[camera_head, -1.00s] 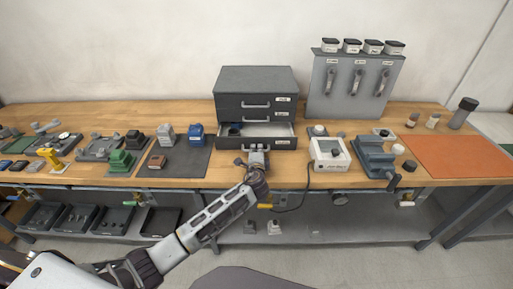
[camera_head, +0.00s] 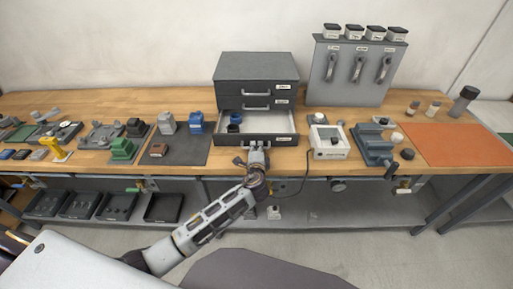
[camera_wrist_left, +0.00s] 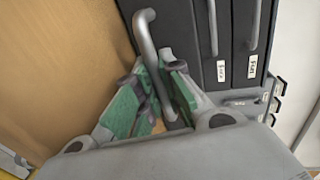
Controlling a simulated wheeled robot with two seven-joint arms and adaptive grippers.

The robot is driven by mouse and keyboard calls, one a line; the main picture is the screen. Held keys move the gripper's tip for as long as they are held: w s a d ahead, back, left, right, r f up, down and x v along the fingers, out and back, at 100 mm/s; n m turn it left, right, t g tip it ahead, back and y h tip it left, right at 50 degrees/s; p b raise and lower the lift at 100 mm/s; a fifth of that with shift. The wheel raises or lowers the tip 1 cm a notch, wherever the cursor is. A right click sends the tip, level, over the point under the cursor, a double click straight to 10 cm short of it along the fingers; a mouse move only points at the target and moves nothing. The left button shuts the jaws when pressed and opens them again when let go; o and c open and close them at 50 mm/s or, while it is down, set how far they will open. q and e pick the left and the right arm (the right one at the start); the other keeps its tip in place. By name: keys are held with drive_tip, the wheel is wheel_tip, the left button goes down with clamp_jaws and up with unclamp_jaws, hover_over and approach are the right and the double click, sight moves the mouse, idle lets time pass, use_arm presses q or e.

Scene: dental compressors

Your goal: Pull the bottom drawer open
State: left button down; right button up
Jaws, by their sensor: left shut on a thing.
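A dark grey drawer cabinet (camera_head: 257,67) stands on the workbench in the head view. Its bottom drawer (camera_head: 284,140) is pulled out, and its pale interior shows, with dark and blue items at the left inside. The two drawers above it are closed. My left gripper (camera_head: 257,152) is at the front of the bottom drawer. In the left wrist view its green-padded fingers (camera_wrist_left: 157,100) are shut around the grey bar handle (camera_wrist_left: 147,38) of that drawer. The fingers hide part of the handle. My right gripper is not in view.
Left of the cabinet, a dark mat (camera_head: 184,149) holds a blue block and other parts. Right of it are a white boxed device (camera_head: 329,142), a grey vise-like unit (camera_head: 373,145) and an orange mat (camera_head: 458,144). A tool panel (camera_head: 353,72) stands behind.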

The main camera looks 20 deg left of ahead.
use_arm(q)
drive_tip(key=c, duration=1.8)
unclamp_jaws()
drive_tip(key=shift+f, duration=0.1)
drive_tip(key=shift+c, duration=0.2)
drive_tip(key=shift+s, duration=0.15)
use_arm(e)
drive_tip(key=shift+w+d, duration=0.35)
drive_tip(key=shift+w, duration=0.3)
use_arm(q)
drive_tip(key=shift+v, duration=5.9)
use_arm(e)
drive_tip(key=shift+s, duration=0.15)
use_arm(q)
drive_tip(key=shift+d, duration=0.1)
